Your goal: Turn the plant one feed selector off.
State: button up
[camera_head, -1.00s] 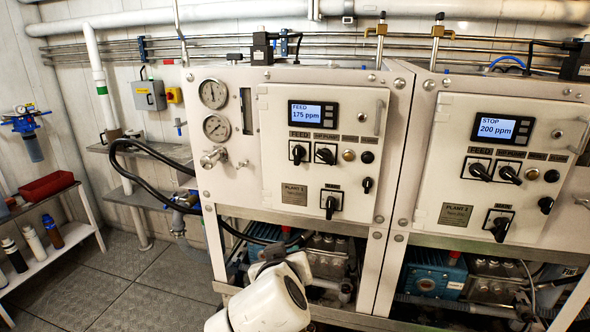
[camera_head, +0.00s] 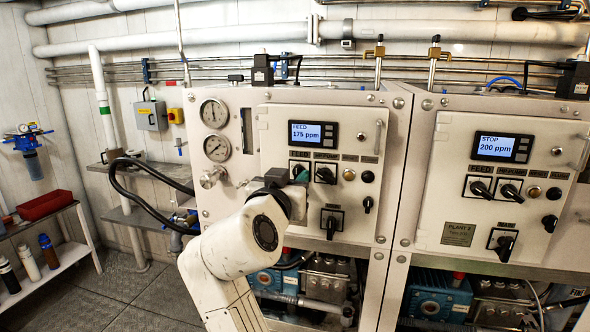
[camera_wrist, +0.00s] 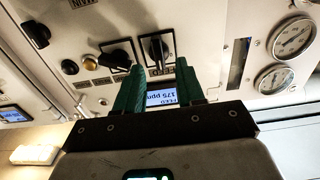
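The plant one feed selector (camera_head: 297,165) is a black knob on a square plate under the FEED label on the left panel. My gripper hides much of it in the head view. In the wrist view, upside down, the whole selector (camera_wrist: 157,47) shows with its handle upright. My gripper (camera_wrist: 161,70) is open, with a green finger to either side and the selector just beyond the tips; contact cannot be told. In the head view my gripper (camera_head: 301,175) is in front of the selector. The plant one display (camera_head: 312,134) reads FEED, 175 ppm.
The HP pump selector (camera_head: 326,174) is close on the right of the feed selector. A larger selector (camera_head: 332,221) is below. Two gauges (camera_head: 215,130) are on the left. The plant two panel (camera_head: 464,210) stands at right, its display reading STOP, 200 ppm.

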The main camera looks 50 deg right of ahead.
aim_at(296, 172)
jog(key=shift+x, duration=1.6)
grip_shut()
